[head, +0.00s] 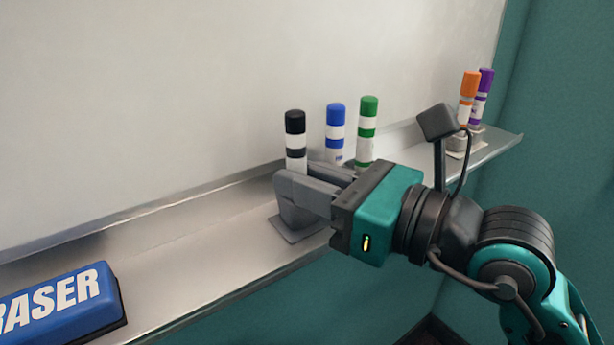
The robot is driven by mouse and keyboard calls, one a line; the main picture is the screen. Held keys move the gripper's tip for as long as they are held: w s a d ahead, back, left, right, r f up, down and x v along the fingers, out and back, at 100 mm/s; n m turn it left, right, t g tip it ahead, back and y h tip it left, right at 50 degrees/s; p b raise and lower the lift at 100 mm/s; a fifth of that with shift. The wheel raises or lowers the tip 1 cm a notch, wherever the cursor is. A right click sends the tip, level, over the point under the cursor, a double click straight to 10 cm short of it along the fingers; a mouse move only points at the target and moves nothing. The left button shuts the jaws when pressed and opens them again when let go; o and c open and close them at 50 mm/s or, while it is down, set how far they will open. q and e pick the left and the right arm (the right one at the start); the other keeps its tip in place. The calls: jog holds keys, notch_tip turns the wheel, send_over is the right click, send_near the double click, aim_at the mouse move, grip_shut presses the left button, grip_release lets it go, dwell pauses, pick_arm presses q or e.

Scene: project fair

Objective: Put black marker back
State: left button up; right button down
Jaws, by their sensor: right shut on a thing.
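The black marker (295,140) stands upright, cap up, above the metal tray (200,222) of the whiteboard. My right gripper (300,187) comes in from the right and is shut on its lower body. The fingers hide the marker's lower end, so I cannot tell whether it sits in a holder or is just held above the tray. A grey base plate (302,234) shows on the tray under the fingers. My left gripper is not in view.
Just right stand a blue marker (335,130) and a green marker (367,130), close to my gripper. Orange (468,95) and purple (484,95) markers stand in a holder (465,147) farther right. A blue eraser (65,305) lies at the left; the tray between is clear.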

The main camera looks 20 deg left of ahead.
jog(key=c, duration=1.3)
grip_release()
jog(key=shift+f, duration=0.1)
jog(key=shift+r+p, duration=0.45)
jog(key=shift+r, duration=0.1)
jog(key=shift+d+r, duration=0.1)
jog(key=shift+d, duration=0.15)
jog(key=v, duration=0.7)
jog(key=shift+r, duration=0.1)
jog(key=shift+s, duration=0.1)
